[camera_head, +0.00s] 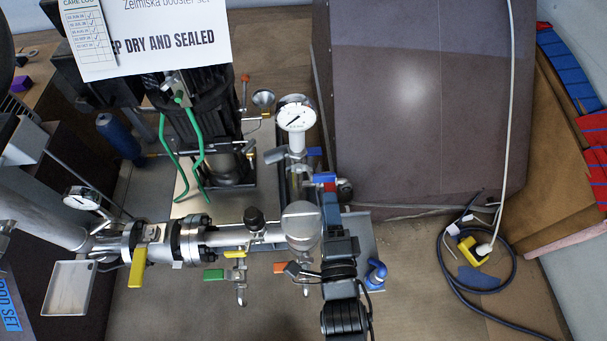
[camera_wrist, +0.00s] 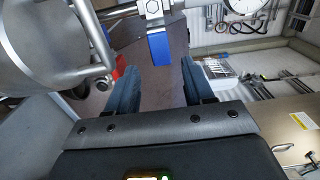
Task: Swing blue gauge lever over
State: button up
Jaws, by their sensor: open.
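The blue gauge lever (camera_head: 314,151) sticks out to the right just below the round white gauge (camera_head: 296,117) on the upright pipe in the head view. In the wrist view a blue lever (camera_wrist: 159,47) hangs from a metal valve fitting (camera_wrist: 153,9), ahead of and roughly between my fingers. My gripper (camera_head: 331,198) is below the gauge lever in the head view. Its two dark blue fingers (camera_wrist: 160,82) are apart with nothing between them in the wrist view. I see no contact with the lever.
A red handle (camera_head: 329,187) lies close by my gripper; red also shows beside the left finger (camera_wrist: 118,68). A large dark cabinet (camera_head: 420,90) stands to the right. Pipework with green (camera_head: 213,274), orange (camera_head: 279,267) and yellow (camera_head: 137,267) levers runs left.

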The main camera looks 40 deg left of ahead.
aim_at(325, 180)
jog(key=b+x, duration=0.3)
jog(key=x, duration=0.3)
jog(key=shift+w+a+f, duration=0.1)
jog(key=shift+a, duration=0.05)
dwell(0.4)
jog(key=c, duration=0.8)
jog(key=shift+p, duration=0.3)
